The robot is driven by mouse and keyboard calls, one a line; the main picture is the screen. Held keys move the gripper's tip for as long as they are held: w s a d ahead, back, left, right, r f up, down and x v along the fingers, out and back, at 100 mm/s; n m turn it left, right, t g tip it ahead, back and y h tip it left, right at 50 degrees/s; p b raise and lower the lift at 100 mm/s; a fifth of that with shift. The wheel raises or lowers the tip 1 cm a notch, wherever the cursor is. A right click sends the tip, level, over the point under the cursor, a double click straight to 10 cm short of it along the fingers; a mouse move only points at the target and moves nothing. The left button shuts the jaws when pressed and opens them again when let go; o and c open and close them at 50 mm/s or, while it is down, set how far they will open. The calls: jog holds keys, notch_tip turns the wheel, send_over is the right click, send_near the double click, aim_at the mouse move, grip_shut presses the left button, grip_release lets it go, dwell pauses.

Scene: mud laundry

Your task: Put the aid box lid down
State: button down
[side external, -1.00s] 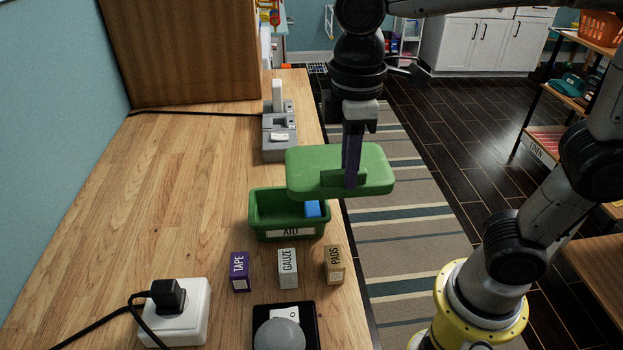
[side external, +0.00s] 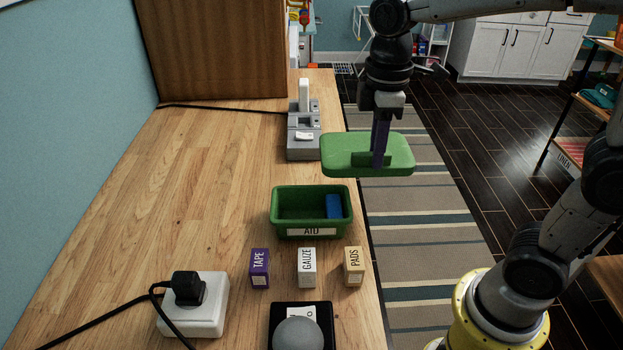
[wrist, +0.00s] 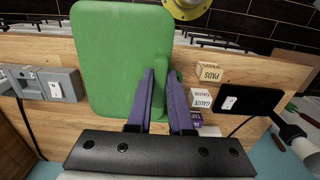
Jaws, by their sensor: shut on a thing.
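The green aid box lid (side external: 345,150) is held up in the air by my gripper (side external: 379,158), which is shut on the lid's raised handle. In the wrist view the lid (wrist: 120,55) fills the upper left, with my gripper's purple fingers (wrist: 166,85) at its handle. The open green aid box (side external: 290,232), labelled AID, stands on the wooden counter below and left of the lid in the side view. A blue item (side external: 334,206) lies inside it at the right. The lid hides the box in the wrist view.
Tape (side external: 260,268), gauze (side external: 307,268) and pads (side external: 354,267) boxes stand in front of the aid box. A grey device (side external: 304,138) stands behind it, and a black scale-like device (side external: 326,322) in front. The counter (side external: 200,190) is clear to the left.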

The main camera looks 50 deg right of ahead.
aim_at(336, 147)
jog(key=w+f, duration=0.1)
jog(key=w, duration=0.1)
jog(key=w+f, duration=0.1)
jog(key=w, duration=0.2)
jog(key=w+f, duration=0.2)
jog(key=w, duration=0.1)
jog(key=shift+w+a, duration=0.2)
jog(key=shift+a, duration=0.05)
jog(key=w+f, duration=0.4)
jog(key=shift+a+f, duration=0.2)
jog(key=shift+f, duration=0.1)
jog(key=shift+w+f, duration=0.55)
jog(key=shift+f, duration=0.75)
jog(key=shift+w+f, duration=0.1)
jog(key=shift+f, duration=0.8)
jog(key=shift+f, duration=0.1)
jog(key=c, duration=0.8)
grip_release()
